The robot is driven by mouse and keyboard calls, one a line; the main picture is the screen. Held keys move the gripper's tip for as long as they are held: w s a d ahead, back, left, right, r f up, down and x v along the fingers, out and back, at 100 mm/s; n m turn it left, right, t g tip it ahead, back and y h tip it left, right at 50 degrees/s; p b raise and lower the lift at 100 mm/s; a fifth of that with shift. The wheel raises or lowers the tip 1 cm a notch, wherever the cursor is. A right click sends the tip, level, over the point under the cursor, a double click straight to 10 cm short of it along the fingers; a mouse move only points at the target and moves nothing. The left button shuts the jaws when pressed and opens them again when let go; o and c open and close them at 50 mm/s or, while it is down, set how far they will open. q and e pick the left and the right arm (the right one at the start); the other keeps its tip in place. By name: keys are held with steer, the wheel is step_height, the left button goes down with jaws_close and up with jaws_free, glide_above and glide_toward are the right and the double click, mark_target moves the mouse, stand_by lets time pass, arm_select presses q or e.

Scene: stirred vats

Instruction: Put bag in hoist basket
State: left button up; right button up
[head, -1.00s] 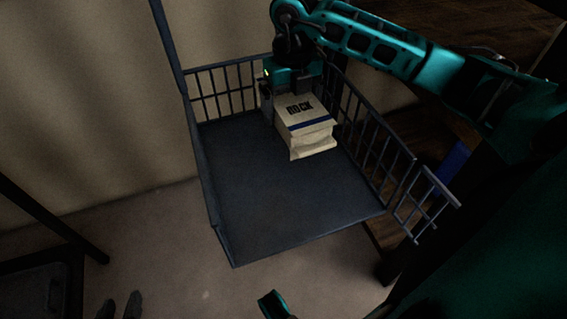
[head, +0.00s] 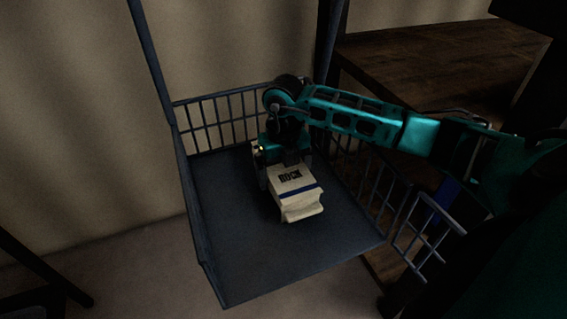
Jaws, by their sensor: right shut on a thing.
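The bag (head: 294,196) is cream with a blue stripe and dark lettering that looks like "ROCK". It is inside the hoist basket (head: 245,265), over or on its dark floor; I cannot tell if its underside touches. The basket has a railed back, a railed right side and an open front edge. My right gripper (head: 285,168) is shut on the far end of the bag, reaching in over the right rail. The fingertips are partly hidden by the bag. My left gripper is not in view.
A small railed gate (head: 425,232) stands swung out at the basket's front right corner. A dark wooden shelf unit (head: 430,65) stands behind and to the right. Basket floor is free left of and in front of the bag. Dark bars (head: 40,265) stand at lower left.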

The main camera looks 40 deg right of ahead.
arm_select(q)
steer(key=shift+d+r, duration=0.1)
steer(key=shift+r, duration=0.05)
arm_select(e)
steer(key=shift+r, duration=0.2)
steer(key=shift+f, duration=0.2)
steer(key=o, duration=1.6)
steer(key=shift+c, duration=0.2)
step_height(320, 180, up, 12)
steer(key=p, duration=0.3)
steer(key=shift+f, duration=0.2)
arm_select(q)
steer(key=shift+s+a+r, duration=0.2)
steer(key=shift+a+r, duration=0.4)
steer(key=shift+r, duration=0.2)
arm_select(e)
steer(key=shift+r, duration=0.35)
